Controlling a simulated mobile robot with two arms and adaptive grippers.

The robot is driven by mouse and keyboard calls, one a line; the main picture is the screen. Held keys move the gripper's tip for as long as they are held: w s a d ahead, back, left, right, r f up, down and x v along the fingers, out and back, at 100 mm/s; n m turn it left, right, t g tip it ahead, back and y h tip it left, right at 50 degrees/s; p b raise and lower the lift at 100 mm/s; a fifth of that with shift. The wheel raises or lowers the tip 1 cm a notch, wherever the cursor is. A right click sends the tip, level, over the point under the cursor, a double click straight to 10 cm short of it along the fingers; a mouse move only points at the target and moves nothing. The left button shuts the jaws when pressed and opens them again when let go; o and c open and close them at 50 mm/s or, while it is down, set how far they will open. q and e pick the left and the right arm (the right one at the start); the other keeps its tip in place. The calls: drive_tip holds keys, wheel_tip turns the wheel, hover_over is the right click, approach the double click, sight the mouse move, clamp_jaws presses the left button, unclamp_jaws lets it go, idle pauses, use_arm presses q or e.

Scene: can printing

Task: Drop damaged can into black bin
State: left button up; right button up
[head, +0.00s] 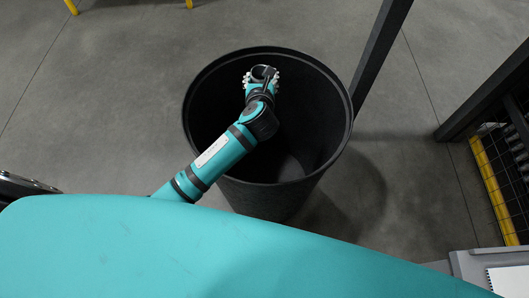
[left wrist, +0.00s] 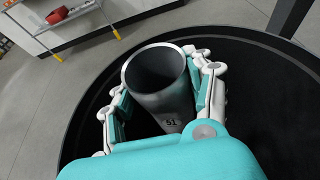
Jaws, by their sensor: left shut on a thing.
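The black bin (head: 310,115) stands on the floor in the middle of the head view, its mouth facing up. My left gripper (head: 263,76) is over the bin's mouth. In the left wrist view my left gripper (left wrist: 163,100) is shut on a grey metal can (left wrist: 168,112) marked 51. The can's open top faces the camera, and its far end is hidden. Whether the can has a dent does not show. The bin's dark rim and inside (left wrist: 262,95) lie beneath the can. My right gripper is not in view.
A dark post (head: 378,50) rises right behind the bin. A mesh fence with a yellow edge (head: 494,190) stands at the right. A grey surface with a notebook (head: 508,279) is at the lower right. The floor left of the bin is clear.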

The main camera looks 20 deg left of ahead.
use_arm(q)
drive_tip(key=shift+r, duration=0.1)
drive_tip(key=o, duration=0.8)
drive_tip(key=v, duration=1.2)
